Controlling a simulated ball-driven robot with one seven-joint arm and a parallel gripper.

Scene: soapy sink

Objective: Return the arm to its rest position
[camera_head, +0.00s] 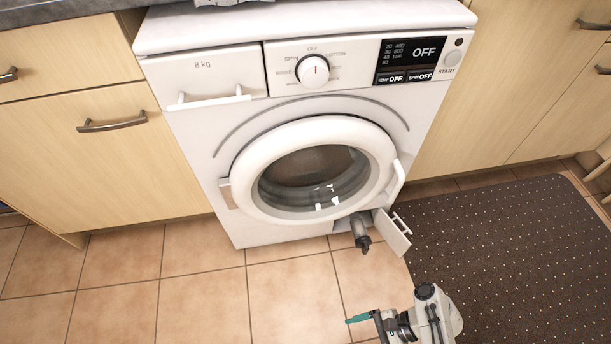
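My arm (432,318) reaches in from the bottom edge, right of centre. My gripper (359,318), with teal fingers, points left above the tiled floor. It is seen from the side, and I cannot tell whether its fingers are apart. Nothing shows held in it. It is apart from the white washing machine (225,130), in front of its lower right corner.
A small flap (392,232) stands open at the machine's lower right. A dark grey cylindrical part (361,232) sticks out beside it. The round door (237,165) looks shut. A dark dotted mat (500,260) lies right. Tiled floor (200,300) is clear on the left.

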